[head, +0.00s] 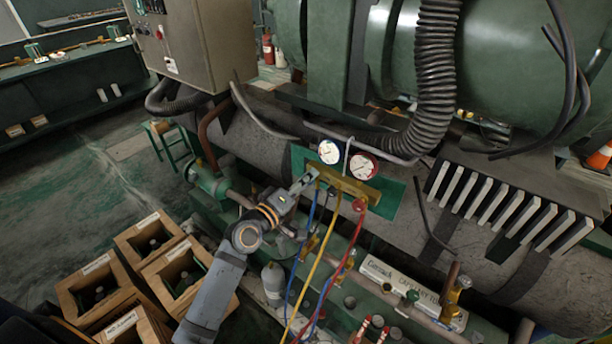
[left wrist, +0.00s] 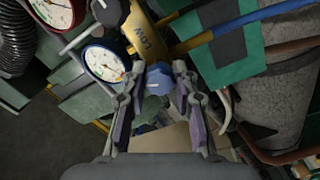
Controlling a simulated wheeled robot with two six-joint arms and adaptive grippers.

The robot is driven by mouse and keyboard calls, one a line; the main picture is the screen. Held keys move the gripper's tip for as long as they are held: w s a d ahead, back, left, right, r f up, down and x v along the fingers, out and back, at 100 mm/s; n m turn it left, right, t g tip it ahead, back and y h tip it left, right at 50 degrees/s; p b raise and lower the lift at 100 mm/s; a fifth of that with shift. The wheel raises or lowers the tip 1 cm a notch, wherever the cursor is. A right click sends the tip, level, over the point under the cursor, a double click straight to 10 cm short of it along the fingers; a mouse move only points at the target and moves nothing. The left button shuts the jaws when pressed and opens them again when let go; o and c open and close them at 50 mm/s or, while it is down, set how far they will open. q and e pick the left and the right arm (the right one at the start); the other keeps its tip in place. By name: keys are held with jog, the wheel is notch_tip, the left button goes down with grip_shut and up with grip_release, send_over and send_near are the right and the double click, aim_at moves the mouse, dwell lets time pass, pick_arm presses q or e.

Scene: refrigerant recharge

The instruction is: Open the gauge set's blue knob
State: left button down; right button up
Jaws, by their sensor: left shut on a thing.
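The gauge set hangs on a green panel, with its brass manifold bar (head: 345,186) below a blue-rimmed gauge (head: 329,151) and a red-rimmed gauge (head: 362,166). My left gripper (head: 304,182) reaches in from the lower left to the bar's left end. In the left wrist view its two fingers (left wrist: 160,84) close around the blue knob (left wrist: 163,79), beside the bar marked "LOW" (left wrist: 150,40). The fingers hide part of the knob, and in the head view they cover it. My right gripper is not in view.
Blue, yellow (head: 318,254) and red hoses hang below the manifold, close to my left arm. Wooden crates (head: 178,270) stand at the lower left. A black corrugated hose (head: 437,75) and a finned block (head: 508,212) are to the right. Open floor lies at left.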

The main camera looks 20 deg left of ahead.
pick_arm(q)
jog(key=n+p, duration=0.2)
jog(key=n, duration=0.2)
jog(key=shift+r, duration=0.1)
jog(key=shift+n+p, duration=0.6)
jog(key=shift+n, duration=1.5)
jog(key=c, duration=1)
grip_release()
jog(key=v, duration=0.7)
jog(key=shift+s+a, duration=0.1)
jog(key=shift+s, duration=0.15)
